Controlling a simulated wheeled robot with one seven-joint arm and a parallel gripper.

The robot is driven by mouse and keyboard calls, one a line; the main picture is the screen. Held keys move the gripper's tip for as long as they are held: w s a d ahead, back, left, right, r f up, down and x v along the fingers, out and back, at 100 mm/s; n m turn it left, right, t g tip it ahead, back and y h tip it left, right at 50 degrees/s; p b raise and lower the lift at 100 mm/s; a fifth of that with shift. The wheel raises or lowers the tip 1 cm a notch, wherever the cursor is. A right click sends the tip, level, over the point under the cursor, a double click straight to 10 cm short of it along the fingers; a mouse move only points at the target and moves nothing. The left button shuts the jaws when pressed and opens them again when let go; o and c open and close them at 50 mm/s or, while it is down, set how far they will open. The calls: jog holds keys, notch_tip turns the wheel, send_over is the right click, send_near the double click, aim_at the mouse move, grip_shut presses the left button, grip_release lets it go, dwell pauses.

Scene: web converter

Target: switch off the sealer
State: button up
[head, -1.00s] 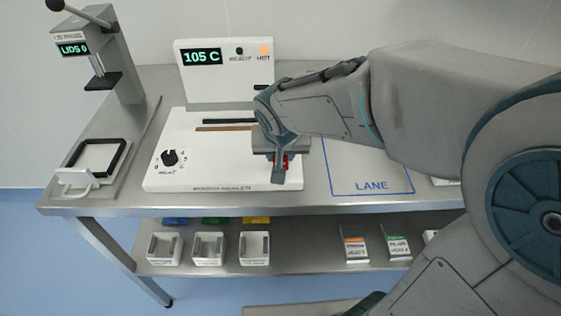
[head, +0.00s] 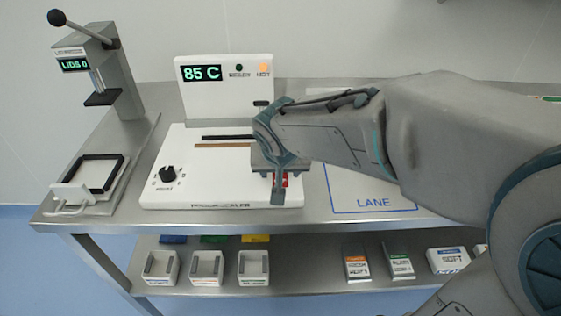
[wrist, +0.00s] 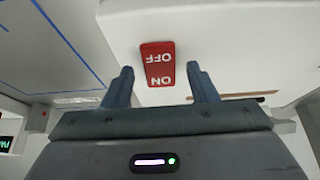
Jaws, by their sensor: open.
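The sealer (head: 215,193) is a white machine on the steel table, with a dark dial (head: 168,174) at its front left. Its display (head: 201,73) reads 85 C, and an orange HOT lamp (head: 264,69) is lit beside a dark green lamp. The red switch (wrist: 158,64) marked OFF and ON shows upside down in the wrist view, between and beyond my fingertips. My gripper (wrist: 160,82) is open and empty above the sealer's right front. In the head view it mostly hides the switch, leaving a red sliver. I cannot tell which side is pressed.
A lid press (head: 101,75) stands at the back left, with a black-framed fixture (head: 88,188) in front. The blue-outlined LANE area (head: 373,203) right of the sealer looks clear where visible. The lower shelf holds white bins (head: 207,268) and small boxes (head: 449,260).

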jog(key=v, duration=1.3)
jog(key=shift+r+p, duration=0.25)
jog(key=shift+p, duration=0.2)
jog(key=shift+s, duration=0.1)
jog(key=s+d+f+g+p, duration=0.2)
jog(key=s+d+f+p, duration=0.2)
jog(key=d, duration=0.8)
notch_tip(320, 180, down, 3)
jog(key=s, duration=0.3)
jog(key=shift+g+p, duration=0.3)
jog(key=shift+p, duration=0.05)
jog(key=shift+r, duration=0.1)
